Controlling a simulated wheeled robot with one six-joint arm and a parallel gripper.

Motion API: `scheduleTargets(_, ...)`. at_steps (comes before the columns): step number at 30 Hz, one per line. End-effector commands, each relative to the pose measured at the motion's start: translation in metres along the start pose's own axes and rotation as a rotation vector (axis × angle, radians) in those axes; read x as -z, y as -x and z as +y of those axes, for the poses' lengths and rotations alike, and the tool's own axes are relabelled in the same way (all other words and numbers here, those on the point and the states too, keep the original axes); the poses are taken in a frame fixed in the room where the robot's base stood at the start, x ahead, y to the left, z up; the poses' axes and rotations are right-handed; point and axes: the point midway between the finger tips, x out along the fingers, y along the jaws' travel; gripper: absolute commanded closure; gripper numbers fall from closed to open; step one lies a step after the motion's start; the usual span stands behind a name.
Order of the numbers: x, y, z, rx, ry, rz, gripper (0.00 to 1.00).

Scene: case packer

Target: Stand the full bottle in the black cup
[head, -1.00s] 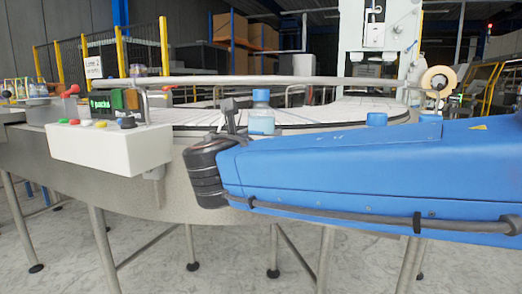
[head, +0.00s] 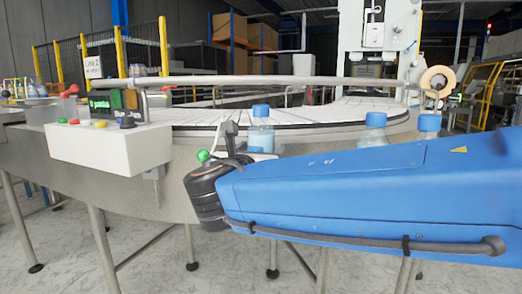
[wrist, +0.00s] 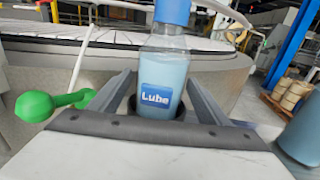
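The full bottle (head: 260,136) has a blue cap, pale blue liquid and a blue "Lube" label. It also shows in the wrist view (wrist: 163,70), upright between my two fingers. My gripper (wrist: 158,76) appears shut on it, with a finger along each side. The dark rim of the black cup (wrist: 130,106) shows around the bottle's lower end. The bottle's base is over or inside the cup's mouth; the gripper body hides the cup's front, so I cannot tell how deep. In the head view, my gripper (head: 232,146) is partly hidden by my wrist.
Other blue-capped bottles (head: 375,126) (head: 428,126) stand to the right behind my arm. A green knobbed part (wrist: 45,105) is close to the left of my gripper. A white control box (head: 110,148) is at left. The curved conveyor (head: 340,110) and its rail lie behind.

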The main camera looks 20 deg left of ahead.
Motion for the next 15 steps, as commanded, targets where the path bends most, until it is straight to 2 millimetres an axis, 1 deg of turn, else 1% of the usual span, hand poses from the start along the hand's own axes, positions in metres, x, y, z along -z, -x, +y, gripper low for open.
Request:
scheduleTargets(4, -0.003, 0.0, 0.0, 0.0, -0.001, 0.0, 0.29)
scheduleTargets(7, -0.003, 0.008, 0.001, -0.002, -0.001, 0.0, 0.29)
scheduleTargets(11, -0.003, 0.027, 0.001, -0.004, 0.0, 0.0, 0.29)
scheduleTargets(15, -0.003, 0.052, 0.001, -0.004, -0.001, 0.0, 0.29)
